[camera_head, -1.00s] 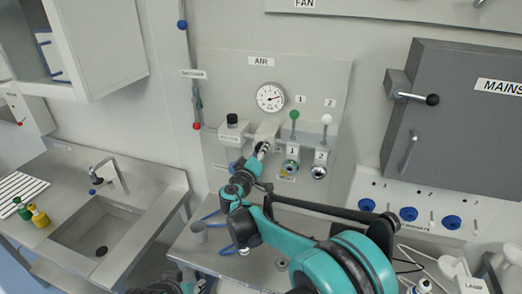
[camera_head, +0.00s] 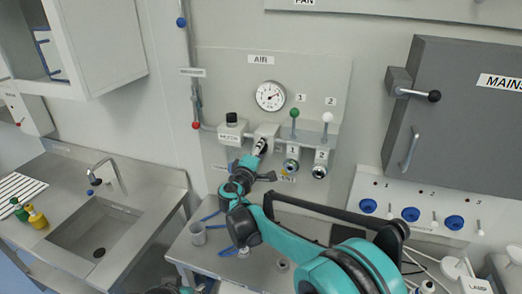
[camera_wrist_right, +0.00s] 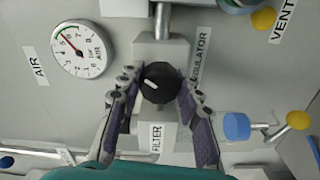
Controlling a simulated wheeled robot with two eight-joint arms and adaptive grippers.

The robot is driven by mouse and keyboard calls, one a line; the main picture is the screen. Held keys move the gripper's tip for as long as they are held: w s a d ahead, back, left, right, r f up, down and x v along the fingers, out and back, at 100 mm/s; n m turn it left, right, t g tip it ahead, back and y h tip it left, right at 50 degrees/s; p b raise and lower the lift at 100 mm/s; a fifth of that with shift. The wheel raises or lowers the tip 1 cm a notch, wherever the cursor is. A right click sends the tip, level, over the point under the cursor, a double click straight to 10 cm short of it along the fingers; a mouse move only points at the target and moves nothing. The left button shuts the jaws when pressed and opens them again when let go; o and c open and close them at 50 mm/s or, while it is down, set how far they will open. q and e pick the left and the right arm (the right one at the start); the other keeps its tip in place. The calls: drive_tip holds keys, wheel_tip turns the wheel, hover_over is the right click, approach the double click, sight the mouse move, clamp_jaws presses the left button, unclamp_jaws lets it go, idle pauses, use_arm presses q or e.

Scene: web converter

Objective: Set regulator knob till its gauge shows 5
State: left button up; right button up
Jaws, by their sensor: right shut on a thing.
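The regulator knob (camera_wrist_right: 152,92) is black and round with a white mark. It sits on the grey regulator body (camera_wrist_right: 160,52) in the right wrist view. My right gripper (camera_wrist_right: 160,86) is shut on it, with a finger on each side. In the head view my right gripper (camera_head: 258,152) covers most of the knob below the gauge. The round white gauge (camera_head: 270,95) hangs under the AIR sign; it also shows turned sideways in the wrist view (camera_wrist_right: 80,50). Its red needle points up-left there, near the 5 or 6; the exact reading is too small to tell.
A black-capped filter (camera_head: 231,126) stands left of the regulator. Valves with a green knob (camera_head: 294,113) and a white knob (camera_head: 327,117) stand to the right. A blue cap (camera_wrist_right: 236,126) and yellow-ended lever (camera_wrist_right: 298,120) are close to the gripper's right finger.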

idle(0.3)
drive_tip(key=o, duration=1.2)
drive_tip(key=shift+c, duration=0.2)
drive_tip(key=v, duration=1.2)
